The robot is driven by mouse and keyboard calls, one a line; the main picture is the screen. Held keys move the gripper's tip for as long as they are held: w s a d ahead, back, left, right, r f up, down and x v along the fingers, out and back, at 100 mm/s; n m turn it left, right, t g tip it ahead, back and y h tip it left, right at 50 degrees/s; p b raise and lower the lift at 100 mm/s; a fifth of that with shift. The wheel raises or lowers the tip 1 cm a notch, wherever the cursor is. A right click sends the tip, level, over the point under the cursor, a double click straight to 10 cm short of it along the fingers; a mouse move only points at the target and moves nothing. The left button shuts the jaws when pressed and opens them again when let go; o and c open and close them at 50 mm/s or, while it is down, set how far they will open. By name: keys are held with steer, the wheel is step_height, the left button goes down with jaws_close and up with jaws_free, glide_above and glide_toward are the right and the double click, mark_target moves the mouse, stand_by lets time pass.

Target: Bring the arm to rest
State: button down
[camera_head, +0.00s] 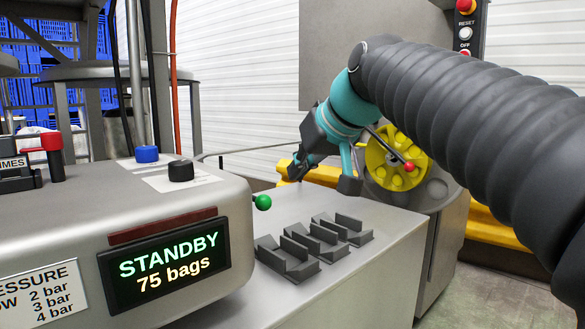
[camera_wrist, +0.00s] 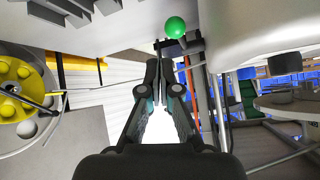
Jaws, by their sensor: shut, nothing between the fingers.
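My gripper (camera_head: 297,170) hangs at the end of my arm, above and behind the far end of the grey worktop (camera_head: 375,240). In the wrist view my gripper (camera_wrist: 162,72) is shut, with its fingertips together and nothing between them. The arm, dark and ribbed with a teal wrist, reaches in from the right and bends down to the left. The gripper looks clear of the worktop and the machine, though the exact gap cannot be told.
A machine with a STANDBY, 75 bags display (camera_head: 165,262) stands left, with a green ball knob (camera_head: 263,202). Several grey holders (camera_head: 318,243) sit on the worktop. A yellow wheel (camera_head: 385,160) with a red knob is behind my wrist. A control panel (camera_head: 466,35) is at upper right.

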stand_by(0.3)
steer(key=s+d+f+m+g+h, duration=0.1)
steer(key=s+d+f, duration=0.1)
steer(key=f, duration=0.5)
steer(key=s+d+f+m+h, duration=0.1)
steer(key=d+f+m, duration=0.15)
steer(key=f, duration=0.45)
steer(key=s+d+f+h+p, duration=0.1)
steer(key=s+d+f, duration=0.2)
steer(key=s, duration=0.3)
steer(key=s+d+f+g+h+p, duration=0.1)
steer(key=s+d+f+p, duration=0.1)
steer(key=s+f, duration=0.3)
steer(key=s+d+f+m+h+p, duration=0.1)
steer(key=s+d+f+p, duration=0.1)
steer(key=s+d+f, duration=0.2)
steer(key=s+d, duration=0.1)
steer(key=s, duration=0.2)
steer(key=shift+s+f, duration=0.2)
steer(key=shift+f, duration=0.1)
steer(key=shift+d, duration=0.15)
